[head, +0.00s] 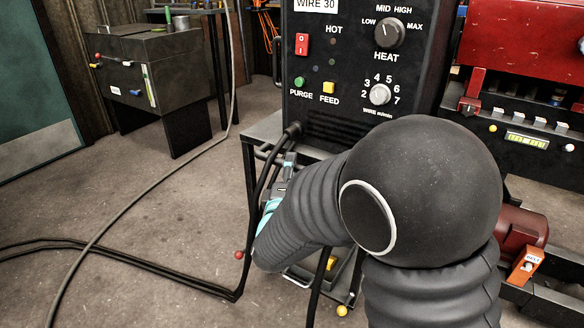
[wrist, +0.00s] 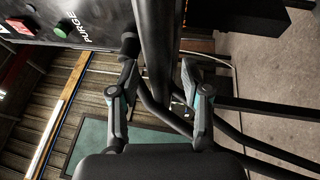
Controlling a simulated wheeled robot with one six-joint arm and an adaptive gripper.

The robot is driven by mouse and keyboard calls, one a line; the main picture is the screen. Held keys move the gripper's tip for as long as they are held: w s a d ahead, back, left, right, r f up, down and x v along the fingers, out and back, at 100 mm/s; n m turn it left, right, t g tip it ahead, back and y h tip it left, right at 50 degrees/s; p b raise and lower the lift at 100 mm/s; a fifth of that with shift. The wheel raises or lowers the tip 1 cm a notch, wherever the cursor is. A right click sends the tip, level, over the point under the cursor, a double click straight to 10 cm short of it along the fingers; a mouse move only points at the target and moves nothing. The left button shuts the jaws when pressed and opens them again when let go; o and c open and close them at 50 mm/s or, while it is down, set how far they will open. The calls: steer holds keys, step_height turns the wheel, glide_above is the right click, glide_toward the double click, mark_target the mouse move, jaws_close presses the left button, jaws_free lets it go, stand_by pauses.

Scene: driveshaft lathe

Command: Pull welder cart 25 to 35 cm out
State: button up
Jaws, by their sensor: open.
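The welder cart (head: 340,108) stands in the middle of the head view, its black front panel with knobs and PURGE and FEED buttons facing me. My gripper (head: 283,178) is low at the left side of its front, partly hidden behind my own sleeved arm. In the wrist view my gripper (wrist: 160,88) is open, one finger on each side of a thick dark bar (wrist: 153,40), which looks like the cart's handle. Contact with the bar cannot be told. The panel's edge with the green PURGE button (wrist: 64,28) shows at upper left.
Black hoses (head: 120,255) run from the cart's front down and across the floor to the left. A dark cabinet (head: 165,85) stands at the back left. A red machine (head: 525,45) is close on the cart's right. The floor (head: 150,200) left of the cart is mostly clear.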

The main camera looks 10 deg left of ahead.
steer(key=s+f, duration=0.2)
steer(key=s, duration=0.9)
steer(key=shift+a, duration=0.15)
